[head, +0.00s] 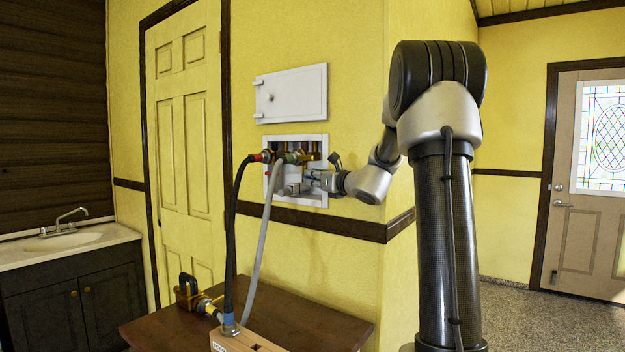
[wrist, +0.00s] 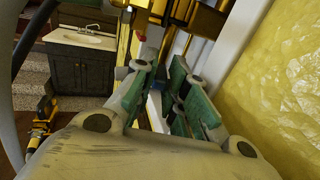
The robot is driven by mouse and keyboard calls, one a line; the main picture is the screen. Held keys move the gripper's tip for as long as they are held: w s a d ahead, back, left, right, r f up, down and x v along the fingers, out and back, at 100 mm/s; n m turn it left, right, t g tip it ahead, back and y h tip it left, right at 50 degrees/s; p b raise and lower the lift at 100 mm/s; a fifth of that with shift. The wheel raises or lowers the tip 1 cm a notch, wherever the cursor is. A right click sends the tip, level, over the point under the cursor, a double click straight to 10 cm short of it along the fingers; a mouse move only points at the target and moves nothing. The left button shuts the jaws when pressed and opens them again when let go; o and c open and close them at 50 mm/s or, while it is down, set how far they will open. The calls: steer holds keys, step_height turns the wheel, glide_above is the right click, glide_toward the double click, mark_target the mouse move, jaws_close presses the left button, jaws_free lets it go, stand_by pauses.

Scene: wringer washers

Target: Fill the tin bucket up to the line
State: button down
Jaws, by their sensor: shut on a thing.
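A white recessed wall box (head: 323,150) holds brass valves (head: 312,151) with hoses attached. A dark hose (head: 236,205) and a grey hose (head: 262,235) run from the valves down to the table. My gripper (head: 290,188) is inside the lower part of this box; its green-padded fingers show in the wrist view (wrist: 165,88). It is shut on a light grey part (wrist: 152,46) under the brass fittings; its exact shape is mostly hidden. A small red piece (wrist: 138,65) is by the left fingertip. No tin bucket or fill line shows in either view.
A brown table (head: 300,322) stands below the box, with a wooden block (head: 250,342) and a brass-and-dark fitting (head: 190,292) on it. A sink cabinet (head: 75,295) is at left. Floor shows clear at right.

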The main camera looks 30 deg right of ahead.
steer(key=shift+d+n+y, duration=0.15)
steer(key=shift+n+y, duration=0.25)
steer(key=shift+y, duration=0.2)
steer(key=c, duration=1.7)
jaws_free()
